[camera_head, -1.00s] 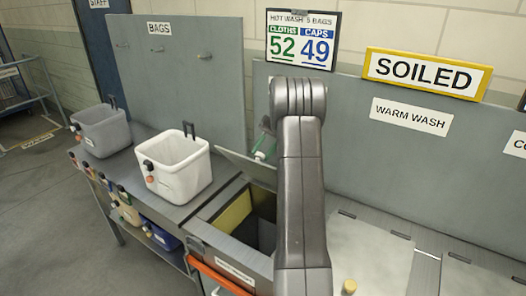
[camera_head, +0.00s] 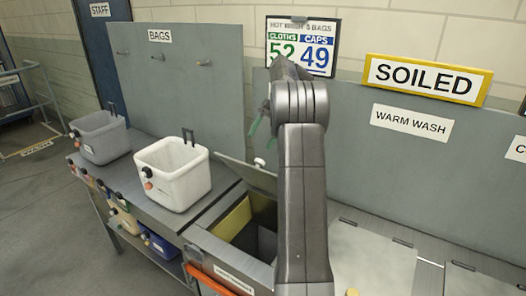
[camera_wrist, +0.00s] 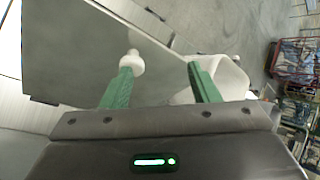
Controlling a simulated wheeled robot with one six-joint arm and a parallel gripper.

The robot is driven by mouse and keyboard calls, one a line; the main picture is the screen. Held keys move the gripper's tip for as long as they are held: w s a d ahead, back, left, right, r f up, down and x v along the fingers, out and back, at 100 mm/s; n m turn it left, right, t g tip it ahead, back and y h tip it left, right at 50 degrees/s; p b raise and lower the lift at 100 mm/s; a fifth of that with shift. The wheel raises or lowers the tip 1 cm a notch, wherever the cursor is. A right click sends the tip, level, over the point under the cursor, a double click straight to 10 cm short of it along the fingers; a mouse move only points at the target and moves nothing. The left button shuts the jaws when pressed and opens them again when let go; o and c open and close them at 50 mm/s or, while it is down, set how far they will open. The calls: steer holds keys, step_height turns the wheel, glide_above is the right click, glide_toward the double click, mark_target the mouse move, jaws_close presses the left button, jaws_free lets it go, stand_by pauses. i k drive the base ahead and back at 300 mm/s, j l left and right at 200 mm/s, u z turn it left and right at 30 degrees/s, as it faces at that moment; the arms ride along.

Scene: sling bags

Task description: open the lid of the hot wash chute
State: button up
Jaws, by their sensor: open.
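The hot wash chute's grey lid (camera_head: 240,172) stands raised and tilted at the back of the chute opening (camera_head: 252,225), whose yellowish inner wall and dark inside show. A white knob (camera_head: 259,162) sits on the lid. In the wrist view the lid (camera_wrist: 95,50) fills the upper left, and its knob (camera_wrist: 130,62) appears by the tip of the left finger. My gripper (camera_head: 257,122) has green fingers and is above the knob in the head view. The fingers are wide apart with nothing between them in the wrist view (camera_wrist: 162,78). My arm hides the chute's right side.
A white bag bin (camera_head: 172,178) and a grey one (camera_head: 100,140) stand left of the chute. A grey back panel (camera_head: 380,165) rises behind the counter. An orange bar (camera_head: 208,281) runs along the chute's front. Closed pale lids (camera_head: 372,262) lie to the right.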

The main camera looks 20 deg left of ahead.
mark_target(264, 180)
steer(key=k, duration=1)
